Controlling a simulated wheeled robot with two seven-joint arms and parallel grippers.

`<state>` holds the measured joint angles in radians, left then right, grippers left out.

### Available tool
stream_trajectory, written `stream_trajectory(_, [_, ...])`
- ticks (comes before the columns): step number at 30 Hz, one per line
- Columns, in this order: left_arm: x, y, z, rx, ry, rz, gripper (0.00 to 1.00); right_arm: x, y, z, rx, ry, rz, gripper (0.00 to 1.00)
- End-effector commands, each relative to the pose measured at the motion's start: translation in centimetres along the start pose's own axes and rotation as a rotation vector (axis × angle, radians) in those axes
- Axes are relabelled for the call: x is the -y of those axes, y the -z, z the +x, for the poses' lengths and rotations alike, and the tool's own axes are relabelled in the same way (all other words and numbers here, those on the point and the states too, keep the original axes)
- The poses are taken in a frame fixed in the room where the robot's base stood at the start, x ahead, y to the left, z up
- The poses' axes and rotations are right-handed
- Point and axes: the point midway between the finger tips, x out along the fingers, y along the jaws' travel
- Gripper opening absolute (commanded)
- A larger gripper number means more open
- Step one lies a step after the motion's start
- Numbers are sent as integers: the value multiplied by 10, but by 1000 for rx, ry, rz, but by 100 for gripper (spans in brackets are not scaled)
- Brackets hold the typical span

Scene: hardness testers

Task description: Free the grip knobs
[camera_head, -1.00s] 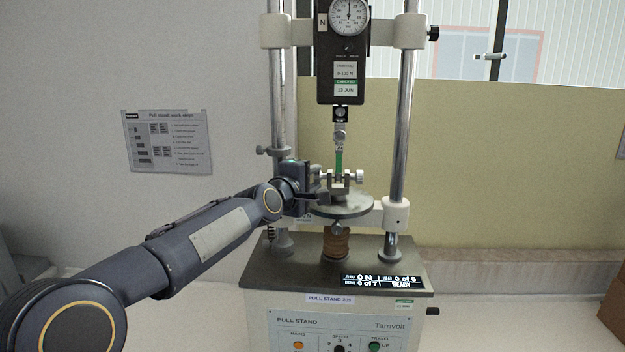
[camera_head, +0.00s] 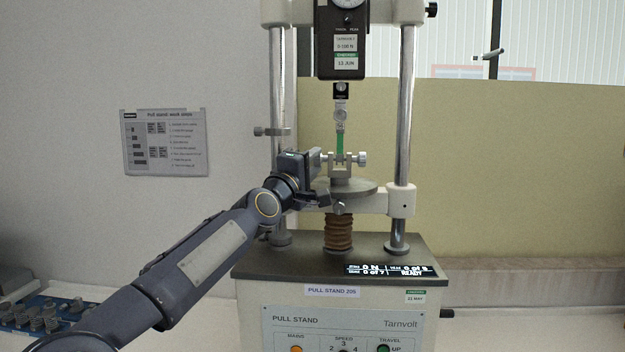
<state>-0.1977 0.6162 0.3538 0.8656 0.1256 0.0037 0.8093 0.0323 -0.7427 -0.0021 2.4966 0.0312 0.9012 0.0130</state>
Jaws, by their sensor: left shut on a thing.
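The pull stand has a lower grip (camera_head: 341,172) on a round plate (camera_head: 350,188). A green strip (camera_head: 340,145) runs up from this grip to the small upper clamp (camera_head: 341,116). The grip's right knob (camera_head: 361,159) is in plain view and nothing touches it. My left gripper (camera_head: 318,161) comes in from the left at the height of the grip, shut at its left side. It appears to hold the left grip knob, which the fingers mostly hide. My right gripper is not in view.
Two steel columns (camera_head: 404,130) flank the grip. A clamp screw (camera_head: 268,132) sticks out on the left column above my wrist. A dark force gauge (camera_head: 341,45) hangs above. A blue tray (camera_head: 20,318) with several small parts lies at lower left.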

Motion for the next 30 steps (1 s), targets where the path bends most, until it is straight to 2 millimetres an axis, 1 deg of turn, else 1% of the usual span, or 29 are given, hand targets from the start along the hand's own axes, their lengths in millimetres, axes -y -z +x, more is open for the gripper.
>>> stream_trajectory(8, [1, -1, 0, 2, 2, 0, 5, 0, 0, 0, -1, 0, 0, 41])
stream_trajectory(9, [1, -1, 0, 2, 2, 0, 29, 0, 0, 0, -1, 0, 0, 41])
stream_trajectory(14, [1, 0, 0, 2, 3, 1, 50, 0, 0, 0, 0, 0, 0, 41])
stream_trajectory(26, [6, -1, 1, 4, 10, 1, 50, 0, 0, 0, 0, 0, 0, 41])
stream_trajectory(30, [9, -1, -1, 5, 11, 1, 50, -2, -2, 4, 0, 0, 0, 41])
